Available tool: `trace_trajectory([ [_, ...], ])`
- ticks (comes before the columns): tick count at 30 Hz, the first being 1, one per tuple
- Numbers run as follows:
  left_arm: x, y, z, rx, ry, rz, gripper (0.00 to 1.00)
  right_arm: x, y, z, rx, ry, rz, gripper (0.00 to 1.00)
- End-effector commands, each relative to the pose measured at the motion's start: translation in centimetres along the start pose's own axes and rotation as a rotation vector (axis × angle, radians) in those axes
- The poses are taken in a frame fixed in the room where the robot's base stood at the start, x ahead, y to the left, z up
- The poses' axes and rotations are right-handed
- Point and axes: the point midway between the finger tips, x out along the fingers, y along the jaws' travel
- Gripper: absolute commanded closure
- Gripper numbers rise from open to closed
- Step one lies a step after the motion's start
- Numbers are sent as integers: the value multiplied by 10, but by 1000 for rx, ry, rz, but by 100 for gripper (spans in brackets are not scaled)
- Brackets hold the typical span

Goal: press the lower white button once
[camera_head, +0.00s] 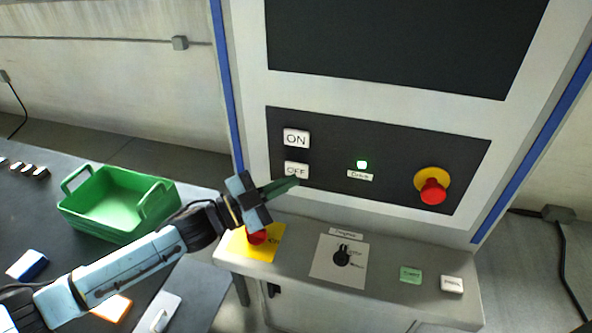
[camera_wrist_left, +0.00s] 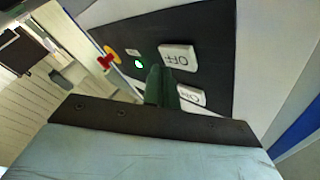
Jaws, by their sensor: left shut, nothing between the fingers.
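The lower white button, marked OFF (camera_head: 296,170), sits on the dark panel of the machine, below the white ON button (camera_head: 296,139). My left gripper (camera_head: 296,183) is shut and empty. Its fingertips are in front of the panel at the lower edge of the OFF button in the head view. In the left wrist view the shut fingers (camera_wrist_left: 162,78) point at the panel, with the OFF button (camera_wrist_left: 180,57) just beside their tips and the ON button (camera_wrist_left: 191,95) partly behind them. I cannot tell whether the fingertips touch the button. My right gripper is not in view.
A lit green lamp (camera_head: 362,164) and a red emergency knob (camera_head: 433,191) are on the same panel. Below, a console (camera_head: 300,262) carries another red knob (camera_head: 257,237), a black rotary switch (camera_head: 342,255) and small buttons. A green crate (camera_head: 118,203) stands on the left table.

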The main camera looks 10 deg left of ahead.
Motion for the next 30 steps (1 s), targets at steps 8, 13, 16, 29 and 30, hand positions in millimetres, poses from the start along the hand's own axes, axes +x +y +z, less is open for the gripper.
trace_trajectory([
  [8, 2, -2, 2, 0, 0, 0, 100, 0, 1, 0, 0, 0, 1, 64],
  [13, 6, -4, 4, 0, 0, 0, 100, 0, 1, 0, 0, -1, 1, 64],
  [16, 6, -4, 4, 0, 1, 0, 100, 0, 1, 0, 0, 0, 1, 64],
  [29, 7, -5, 5, 0, 1, 0, 100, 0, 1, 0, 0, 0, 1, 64],
  [30, 8, -6, 5, 0, 1, 0, 100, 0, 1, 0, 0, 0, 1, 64],
])
